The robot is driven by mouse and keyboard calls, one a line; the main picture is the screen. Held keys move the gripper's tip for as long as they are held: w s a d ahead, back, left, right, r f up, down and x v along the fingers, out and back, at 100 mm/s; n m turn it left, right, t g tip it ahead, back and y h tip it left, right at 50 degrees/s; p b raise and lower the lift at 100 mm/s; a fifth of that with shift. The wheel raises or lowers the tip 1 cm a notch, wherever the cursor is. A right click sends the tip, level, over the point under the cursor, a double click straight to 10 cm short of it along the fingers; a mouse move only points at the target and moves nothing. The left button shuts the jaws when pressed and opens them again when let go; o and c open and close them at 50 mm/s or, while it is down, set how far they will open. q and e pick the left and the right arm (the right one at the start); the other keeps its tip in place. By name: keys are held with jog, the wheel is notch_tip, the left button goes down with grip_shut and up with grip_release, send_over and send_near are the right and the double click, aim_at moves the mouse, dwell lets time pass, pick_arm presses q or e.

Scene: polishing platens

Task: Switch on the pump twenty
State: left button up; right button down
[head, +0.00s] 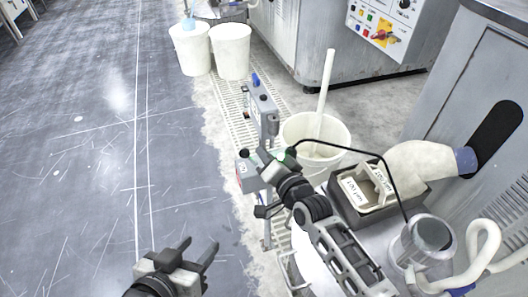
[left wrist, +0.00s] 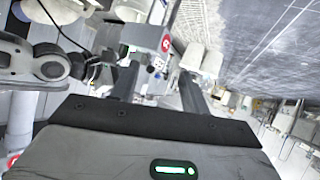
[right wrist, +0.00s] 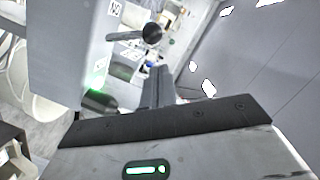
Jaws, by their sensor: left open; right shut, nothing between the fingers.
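A grey pump unit with a blue knob (head: 262,108) stands on a post beside the floor grating in the head view. A lower grey box with a red mark (head: 246,176) and a black knob (head: 244,153) adjoin it. My right gripper (head: 262,168) is beside this box and partly hides it. The right wrist view shows its fingers (right wrist: 156,85) shut and empty, close to a grey panel with a black knob (right wrist: 152,32). I cannot read a number twenty or tell the switch's position. My left gripper (head: 198,252) is open and empty over the dark floor.
A white bucket with a rod (head: 297,128) stands behind my right arm. A dark tray with labelled cream containers (head: 340,204) and a metal cup (head: 425,238) are at right. Two white buckets (head: 232,52) stand at the back. The left floor (head: 75,165) is clear.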

pick_arm(q)
jog(key=shift+t, duration=0.4)
jog(key=r, duration=0.1)
jog(key=r+p, duration=0.2)
jog(key=r, duration=0.1)
jog(key=shift+s+a, duration=0.3)
jog(key=shift+a, duration=0.1)
pick_arm(e)
jog(key=r+v, duration=0.1)
jog(key=v, duration=1)
jog(key=shift+w+d, duration=0.15)
jog(key=shift+d, duration=0.05)
pick_arm(q)
jog(key=r+p, duration=0.1)
jog(key=p, duration=0.2)
jog(key=r+p, duration=0.1)
jog(key=p, duration=0.2)
jog(key=r+g+p, duration=0.1)
jog(key=p, duration=0.2)
jog(key=shift+a+r+y, duration=0.3)
jog(key=shift+r, duration=0.05)
pick_arm(e)
jog(key=s+d+r+n+g+h, duration=0.2)
jog(key=s+d+n, duration=0.1)
jog(key=s, duration=0.3)
jog(key=s+d+r+n+g+h, duration=0.2)
jog(key=s+d+n, duration=0.2)
jog(key=s, duration=0.3)
jog(key=shift+s, duration=0.35)
jog(key=shift+r, duration=0.15)
